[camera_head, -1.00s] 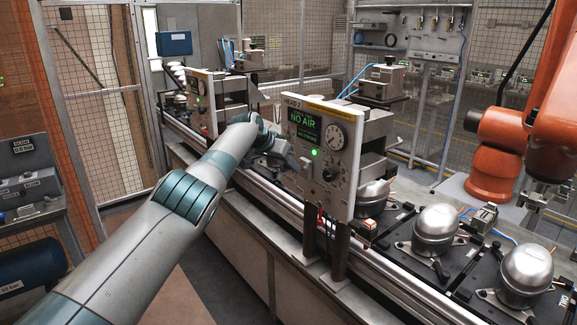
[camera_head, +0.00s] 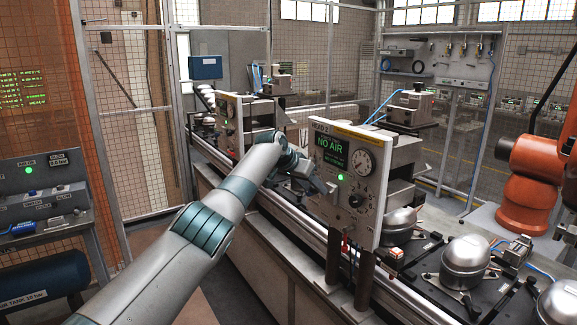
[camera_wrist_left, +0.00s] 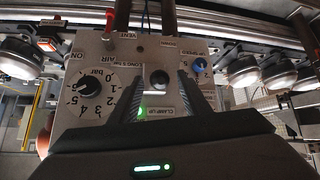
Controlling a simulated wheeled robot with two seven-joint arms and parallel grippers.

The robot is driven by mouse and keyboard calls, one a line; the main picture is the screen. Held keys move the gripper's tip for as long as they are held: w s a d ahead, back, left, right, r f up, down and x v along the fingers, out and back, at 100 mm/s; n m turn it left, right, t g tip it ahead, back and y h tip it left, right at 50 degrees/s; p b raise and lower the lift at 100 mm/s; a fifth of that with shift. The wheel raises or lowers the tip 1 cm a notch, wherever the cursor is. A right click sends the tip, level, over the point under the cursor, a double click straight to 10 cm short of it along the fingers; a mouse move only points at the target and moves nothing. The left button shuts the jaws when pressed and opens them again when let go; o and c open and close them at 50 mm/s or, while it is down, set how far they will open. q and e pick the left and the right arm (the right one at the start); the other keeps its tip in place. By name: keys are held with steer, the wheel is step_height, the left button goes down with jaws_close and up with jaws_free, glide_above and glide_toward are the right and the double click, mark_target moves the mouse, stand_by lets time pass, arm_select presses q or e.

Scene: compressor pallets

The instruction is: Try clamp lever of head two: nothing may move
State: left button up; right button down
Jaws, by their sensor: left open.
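The head two panel (camera_head: 376,215) stands upright on posts beside the line. Its display (camera_head: 331,152) reads "NO AIR", and a green light (camera_head: 341,178) glows below it. My left gripper (camera_head: 322,188) is at the panel's lower left, open. In the left wrist view, a round black part (camera_wrist_left: 158,80), seemingly the clamp lever, shows between the open fingers (camera_wrist_left: 160,92), near a "CLAMP UP" label (camera_wrist_left: 160,112). I cannot tell whether the fingers touch it. In the head view the gripper hides this part. My right gripper is out of view.
A black air knob (camera_wrist_left: 88,86) with a bar scale, a blue knob (camera_wrist_left: 200,65) and a red vent part (camera_wrist_left: 110,25) sit close around the fingers. Silver compressors (camera_head: 466,262) stand on pallets along the line. An orange robot arm (camera_head: 530,185) stands at right.

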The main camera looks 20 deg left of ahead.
arm_select(q)
steer(key=shift+s+a+r+b, duration=0.25)
steer(key=shift+s+r+b, duration=0.1)
steer(key=shift+s, duration=0.15)
steer(key=b+v, duration=0.5)
steer(key=v, duration=0.9)
steer(key=shift+r, duration=0.2)
